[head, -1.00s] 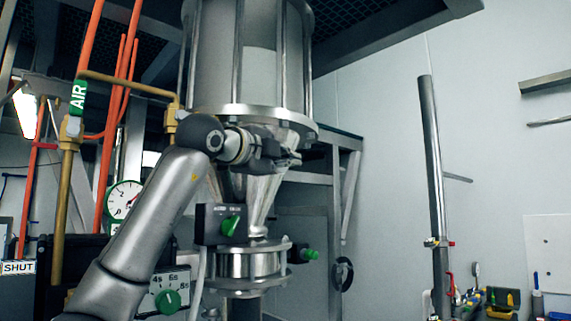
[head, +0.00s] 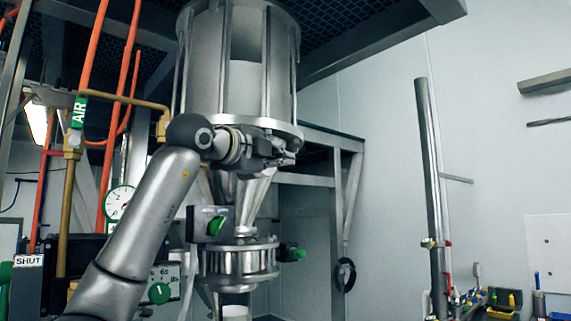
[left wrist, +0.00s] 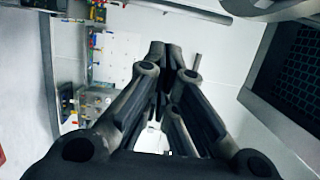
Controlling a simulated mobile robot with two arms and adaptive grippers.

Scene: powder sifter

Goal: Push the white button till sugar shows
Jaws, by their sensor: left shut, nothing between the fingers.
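My left gripper (head: 291,160) is shut and empty. In the head view it is in front of the sifter's glass cone (head: 254,200), just below the flange of the big hopper (head: 262,92). I cannot tell whether it touches the cone. In the left wrist view the fingertips (left wrist: 166,58) are together, with nothing between them. I cannot make out a white button in either view. A pale area shows inside the hopper; I cannot tell if it is sugar. My right gripper is out of view.
A dark box with a green knob (head: 215,226) sits left of the cone, above a ringed flange (head: 240,261).

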